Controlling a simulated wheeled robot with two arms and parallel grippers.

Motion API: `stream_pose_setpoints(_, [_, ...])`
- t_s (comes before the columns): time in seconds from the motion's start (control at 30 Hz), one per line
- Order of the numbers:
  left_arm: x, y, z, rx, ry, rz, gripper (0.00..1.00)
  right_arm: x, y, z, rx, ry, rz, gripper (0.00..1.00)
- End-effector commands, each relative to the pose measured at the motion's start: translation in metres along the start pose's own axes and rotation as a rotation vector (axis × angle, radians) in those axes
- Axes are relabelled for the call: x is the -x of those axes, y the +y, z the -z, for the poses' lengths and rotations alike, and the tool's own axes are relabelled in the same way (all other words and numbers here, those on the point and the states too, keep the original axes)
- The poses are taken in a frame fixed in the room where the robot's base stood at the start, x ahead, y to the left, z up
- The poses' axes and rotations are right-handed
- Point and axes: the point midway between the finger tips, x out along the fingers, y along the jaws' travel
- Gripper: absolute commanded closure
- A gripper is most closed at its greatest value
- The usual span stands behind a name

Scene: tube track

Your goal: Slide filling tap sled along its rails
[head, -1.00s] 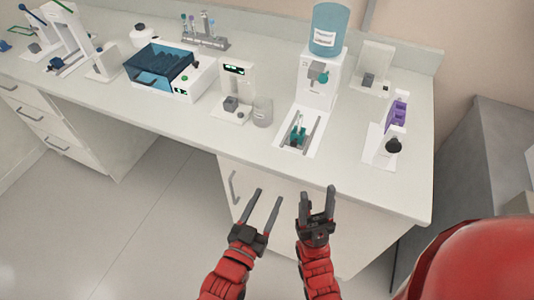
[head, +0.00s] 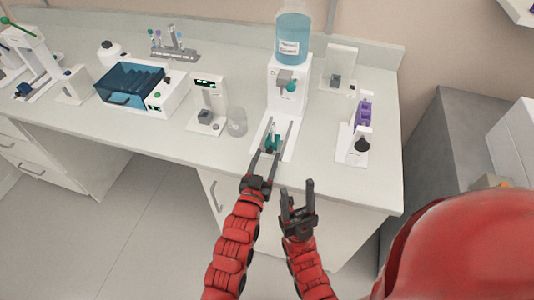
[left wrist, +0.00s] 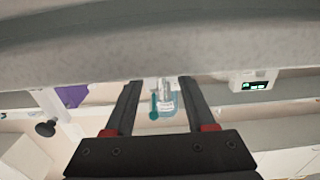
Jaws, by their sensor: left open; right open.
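My right gripper (head: 297,188) is open and empty, lower, in front of the counter edge.
Left of the station stand a clear beaker (head: 237,122) and a white device with a green display (head: 208,105). On the right is a white stand with a purple part (head: 362,113) and a black knob (head: 362,145). The counter's front right (head: 335,180) is clear.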

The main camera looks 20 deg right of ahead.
Motion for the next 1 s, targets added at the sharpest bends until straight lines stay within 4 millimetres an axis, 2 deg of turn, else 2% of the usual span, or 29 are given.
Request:
stream_pose_setpoints(0.13, [-0.0082,-0.0002,-0.0003,0.0,-0.002,0.0,0.45,-0.0025,0.0001,0.0004,0.0,0.0,0.0,0.47])
stream_pose_setpoints(0.43, [-0.0093,-0.0001,-0.0011,0.0,-0.002,0.0,0.45,-0.0024,0.0001,0.0004,0.0,0.0,0.0,0.47])
stream_pose_setpoints(0.73, [-0.0092,0.0,-0.0009,0.0,-0.002,0.0,0.99,-0.0024,0.0001,0.0004,0.0,0.0,0.0,0.47])
stream_pose_setpoints(1.0, [-0.0092,-0.0001,-0.0009,-0.001,-0.002,0.0,1.0,-0.0024,0.0001,0.0004,0.0,0.0,0.0,0.47])
